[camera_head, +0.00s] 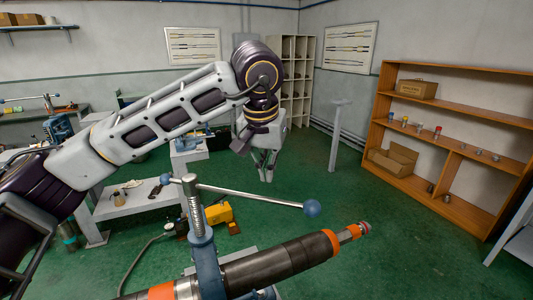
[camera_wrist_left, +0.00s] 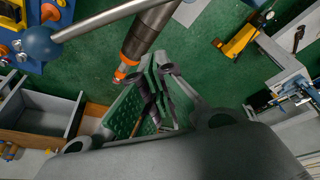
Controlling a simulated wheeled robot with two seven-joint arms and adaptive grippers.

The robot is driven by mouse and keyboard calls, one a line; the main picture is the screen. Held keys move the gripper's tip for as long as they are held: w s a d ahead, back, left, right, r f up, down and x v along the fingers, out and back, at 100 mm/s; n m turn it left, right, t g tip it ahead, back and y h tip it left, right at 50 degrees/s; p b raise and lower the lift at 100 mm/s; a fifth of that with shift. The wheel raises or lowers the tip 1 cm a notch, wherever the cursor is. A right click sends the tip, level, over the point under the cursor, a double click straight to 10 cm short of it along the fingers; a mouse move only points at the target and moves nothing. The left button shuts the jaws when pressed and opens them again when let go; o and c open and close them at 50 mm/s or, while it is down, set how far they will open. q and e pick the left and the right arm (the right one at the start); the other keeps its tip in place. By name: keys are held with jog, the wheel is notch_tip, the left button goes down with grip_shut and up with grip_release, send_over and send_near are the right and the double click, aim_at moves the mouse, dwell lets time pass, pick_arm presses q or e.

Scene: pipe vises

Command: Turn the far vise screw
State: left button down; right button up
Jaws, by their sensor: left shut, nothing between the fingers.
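A blue vise (camera_head: 208,268) stands in the foreground of the head view around a dark pipe (camera_head: 283,262) with orange bands. Its upright threaded screw (camera_head: 193,208) carries a long steel bar (camera_head: 255,196) with blue ball ends; the right ball (camera_head: 312,207) is in clear view. The bar and a ball (camera_wrist_left: 38,44) also show at the upper left of the left wrist view. My left gripper (camera_head: 265,178) hangs beyond the bar, shut and empty, pointing down; its fingers show in the wrist view (camera_wrist_left: 150,105). I cannot tell which vise is the far one. My right gripper is not in view.
Another blue vise (camera_head: 58,127) with a bar stands at the far left. A low grey bench (camera_head: 125,203) with small items and a yellow tool (camera_head: 219,213) lie left of centre. A wooden shelf (camera_head: 450,150) stands at the right.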

pick_arm(q)
jog(key=shift+s+a+f+p, duration=0.25)
jog(key=shift+s+f+p, duration=0.25)
jog(key=shift+s+f, duration=0.15)
jog(key=shift+s+a+f+p, duration=0.2)
jog(key=shift+s+f+p, duration=0.3)
jog(key=shift+s, duration=0.25)
jog(key=shift+f, duration=0.1)
